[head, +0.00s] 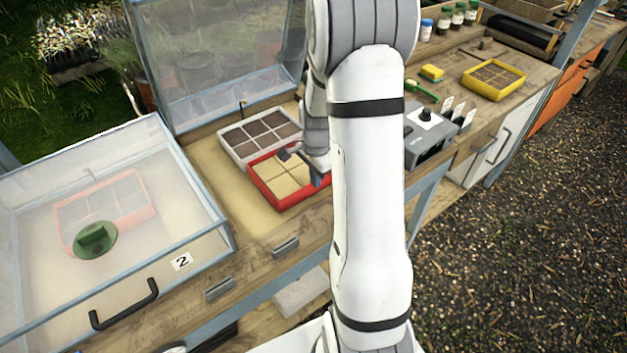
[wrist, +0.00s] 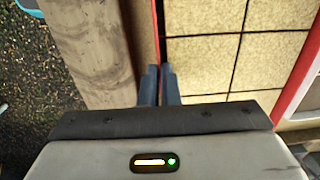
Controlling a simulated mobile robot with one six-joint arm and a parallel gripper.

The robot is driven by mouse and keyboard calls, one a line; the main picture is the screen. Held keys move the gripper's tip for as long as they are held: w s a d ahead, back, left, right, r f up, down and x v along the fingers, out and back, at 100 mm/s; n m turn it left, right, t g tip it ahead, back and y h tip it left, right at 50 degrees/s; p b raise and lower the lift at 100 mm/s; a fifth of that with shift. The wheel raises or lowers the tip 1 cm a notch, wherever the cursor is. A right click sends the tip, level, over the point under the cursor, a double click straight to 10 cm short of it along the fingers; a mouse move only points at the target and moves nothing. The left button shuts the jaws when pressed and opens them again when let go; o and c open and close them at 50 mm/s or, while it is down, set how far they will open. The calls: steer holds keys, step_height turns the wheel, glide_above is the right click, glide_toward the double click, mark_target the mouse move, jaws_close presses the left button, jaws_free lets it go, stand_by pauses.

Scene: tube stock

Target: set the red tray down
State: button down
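The red tray (head: 297,197), with sandy-coloured square cells, is in the open case, in front of and beside a pale grey tray (head: 231,157) with dark cells. My gripper (head: 319,181) is at the red tray's right side, partly hidden by my arm. In the wrist view, the two fingers (wrist: 159,86) are close together on either side of the red tray's thin wall (wrist: 162,30), gripping it. The tray looks level. I cannot tell whether its underside touches the sandy bed (head: 237,195).
The open case's clear lid (head: 222,70) stands up behind. At left, a closed clear case marked 2 (head: 181,261) holds a reddish tray. At right are a grey device (head: 428,137), a yellow tray (head: 494,78) and a sponge (head: 431,72). Bare sand lies left of the red tray.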

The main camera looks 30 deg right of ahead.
steer(key=shift+f, duration=0.85)
steer(key=shift+f, duration=0.15)
steer(key=c, duration=1.7)
jaws_free()
step_height(320, 180, up, 12)
steer(key=s+a+r+n+t, duration=0.1)
steer(key=s+a+r+n, duration=0.2)
steer(key=s+a+n, duration=0.1)
steer(key=s+a+r+n+t, duration=0.1)
steer(key=s+a+r+n, duration=0.2)
steer(key=s+n, duration=0.3)
steer(key=s+a+r+n, duration=0.2)
steer(key=s+a+n, duration=0.3)
steer(key=s, duration=0.3)
steer(key=shift+s+a+r+n+t, duration=0.15)
steer(key=shift+a+r+n+t, duration=0.25)
